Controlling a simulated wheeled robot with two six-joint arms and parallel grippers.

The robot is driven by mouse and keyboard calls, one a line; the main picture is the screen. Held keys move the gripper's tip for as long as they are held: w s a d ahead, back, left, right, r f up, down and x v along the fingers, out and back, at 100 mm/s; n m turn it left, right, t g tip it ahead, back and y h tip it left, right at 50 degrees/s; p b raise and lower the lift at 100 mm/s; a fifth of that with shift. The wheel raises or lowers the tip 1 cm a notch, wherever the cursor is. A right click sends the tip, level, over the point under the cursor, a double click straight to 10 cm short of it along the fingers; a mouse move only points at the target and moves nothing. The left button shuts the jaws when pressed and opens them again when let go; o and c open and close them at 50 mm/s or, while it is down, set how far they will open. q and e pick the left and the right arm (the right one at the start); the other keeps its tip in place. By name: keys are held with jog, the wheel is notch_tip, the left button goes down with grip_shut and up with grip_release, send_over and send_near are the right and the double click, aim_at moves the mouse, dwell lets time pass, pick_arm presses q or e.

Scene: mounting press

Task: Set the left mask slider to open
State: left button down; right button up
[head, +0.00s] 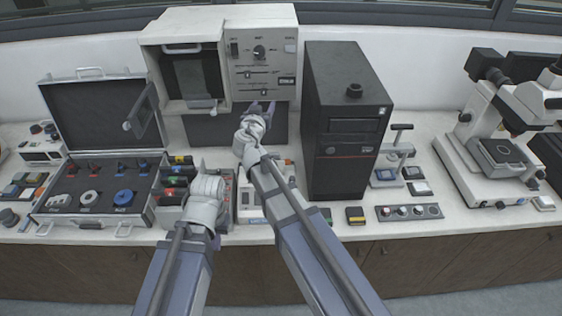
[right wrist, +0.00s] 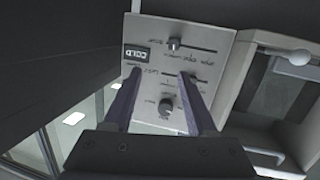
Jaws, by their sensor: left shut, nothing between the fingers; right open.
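The mounting press (head: 222,50) stands at the back left with a light control panel (head: 262,48). The panel carries a black knob (head: 259,52) and two horizontal sliders, an upper one (head: 251,72) and a lower one (head: 249,91). The labels are too small to tell which is the left mask slider. In the right wrist view the panel appears upside down, with the lower slider's handle (right wrist: 174,44) beyond the fingertips. My right gripper (head: 261,107) is open and empty, just below and in front of the panel. My left gripper (head: 204,170) is shut and empty, low over the bench.
A tall black tower (head: 345,120) stands close right of my right gripper. An open case (head: 98,190) with colored parts lies at the left. A microscope (head: 497,140) stands at the right.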

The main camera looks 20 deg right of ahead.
jog(key=s+f+g, duration=0.1)
jog(key=s, duration=0.1)
jog(key=s+d+f+g, duration=0.1)
jog(key=s+f, duration=0.1)
jog(key=s+d+f+g, duration=0.1)
jog(key=s+f, duration=0.1)
jog(key=shift+s+h, duration=0.2)
jog(key=shift+h, duration=0.1)
jog(key=s+f+g+y, duration=0.1)
jog(key=s+f+g, duration=0.3)
jog(key=s+f, duration=0.2)
jog(key=shift+s+n, duration=0.4)
jog(key=shift+s, duration=0.7)
